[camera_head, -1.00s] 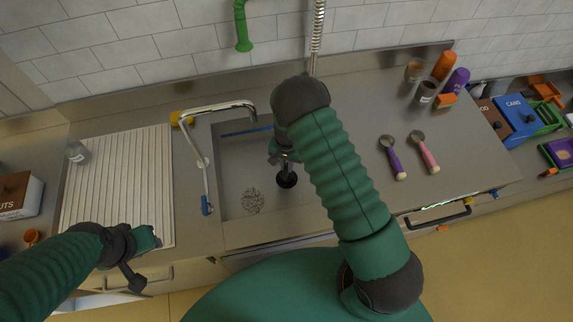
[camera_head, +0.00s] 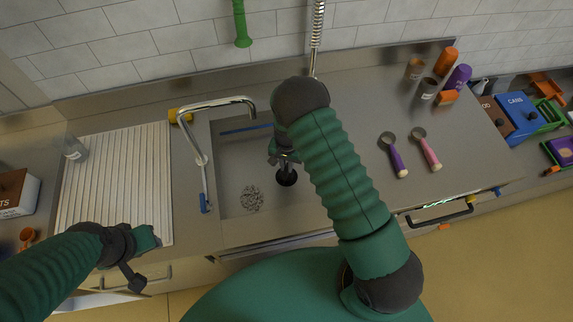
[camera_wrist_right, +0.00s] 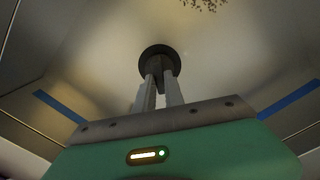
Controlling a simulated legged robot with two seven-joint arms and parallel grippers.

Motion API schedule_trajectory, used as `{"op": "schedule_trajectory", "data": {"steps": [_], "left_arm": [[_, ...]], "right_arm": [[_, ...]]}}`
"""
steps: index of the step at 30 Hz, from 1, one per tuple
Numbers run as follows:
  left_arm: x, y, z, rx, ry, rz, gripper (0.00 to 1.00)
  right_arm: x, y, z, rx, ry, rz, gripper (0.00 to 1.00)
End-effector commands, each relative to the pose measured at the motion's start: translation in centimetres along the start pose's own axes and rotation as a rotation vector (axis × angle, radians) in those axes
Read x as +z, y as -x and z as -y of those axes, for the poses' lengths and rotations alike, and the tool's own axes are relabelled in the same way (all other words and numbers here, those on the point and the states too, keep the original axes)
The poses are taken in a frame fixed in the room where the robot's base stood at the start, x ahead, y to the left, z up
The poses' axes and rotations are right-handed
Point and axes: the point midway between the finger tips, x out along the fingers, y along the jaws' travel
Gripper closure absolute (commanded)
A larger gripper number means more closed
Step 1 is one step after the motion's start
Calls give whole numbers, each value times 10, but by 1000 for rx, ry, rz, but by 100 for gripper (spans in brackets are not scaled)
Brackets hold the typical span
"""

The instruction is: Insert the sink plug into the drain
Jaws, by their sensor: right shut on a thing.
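The black round sink plug (camera_head: 287,178) is in the sink basin (camera_head: 232,165), below my right gripper (camera_head: 285,166). In the right wrist view the plug (camera_wrist_right: 159,60) shows as a dark disc with its stem between the fingertips of my right gripper (camera_wrist_right: 160,78), which is shut on it. The drain cannot be made out; the plug and arm may cover it, and I cannot tell whether the plug is in it. My left gripper (camera_head: 148,240) is over the front edge of the ribbed drainboard, away from the sink; its fingers are not clear.
A chrome faucet (camera_head: 203,160) arches at the sink's left. A dark speckled patch (camera_head: 250,198) lies on the basin floor. A purple scoop (camera_head: 396,155) and a pink scoop (camera_head: 427,150) lie right of the sink. Cups and bottles stand at the back right.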

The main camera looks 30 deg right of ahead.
Motion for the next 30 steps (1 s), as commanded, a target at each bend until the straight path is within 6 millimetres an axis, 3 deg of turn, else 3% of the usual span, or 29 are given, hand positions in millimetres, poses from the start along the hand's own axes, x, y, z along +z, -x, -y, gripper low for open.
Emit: {"op": "schedule_trajectory", "data": {"steps": [14,15,20,30], "left_arm": [[2,-9,0,0,0,0,64],[2,-8,0,0,0,0,64],[2,-8,0,0,0,0,64],[2,-6,0,0,0,0,64]], "right_arm": [[0,-12,0,0,0,0,100],[0,-11,0,0,0,0,84],[0,-10,0,0,0,0,63],[0,-8,0,0,0,0,61]]}}
